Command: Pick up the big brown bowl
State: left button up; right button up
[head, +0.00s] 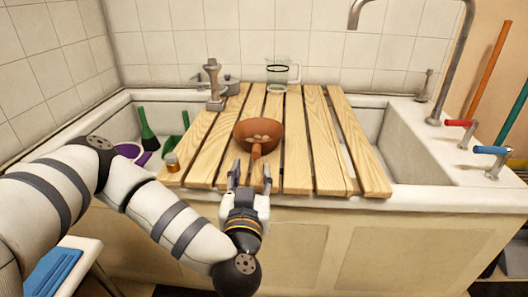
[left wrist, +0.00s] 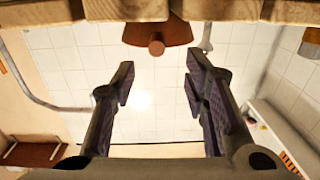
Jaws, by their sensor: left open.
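The big brown bowl (head: 262,133) sits on the wooden slats (head: 322,150) across the basin, and its short handle points toward me. Some small pale pieces seem to lie inside it. My left gripper (head: 250,176) is open and empty at the front edge of the slats, just short of the handle, with one finger to each side of the handle's line. In the left wrist view, which looks upside down, the bowl (left wrist: 157,32) shows at the top with the handle end facing the camera, beyond the open fingers (left wrist: 160,78). My right gripper is out of view.
A glass jug (head: 277,74) and a metal grinder-like object (head: 213,82) stand behind the bowl. A tall tap (head: 452,70) rises at right.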

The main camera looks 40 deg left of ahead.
aim_at(256, 156)
pick_arm(q)
jog(key=b+x, duration=0.1)
jog(key=x, duration=0.2)
jog(key=b+x, duration=0.1)
jog(key=x, duration=0.1)
jog(key=f+b+x, duration=0.1)
jog(key=x, duration=0.2)
jog(key=shift+w, duration=0.4)
jog(key=shift+w+a+r, duration=0.15)
jog(key=shift+r, duration=0.15)
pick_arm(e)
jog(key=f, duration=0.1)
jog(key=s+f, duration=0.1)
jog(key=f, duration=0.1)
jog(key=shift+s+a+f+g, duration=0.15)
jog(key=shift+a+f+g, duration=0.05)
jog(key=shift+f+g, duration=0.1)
pick_arm(q)
grip_shut()
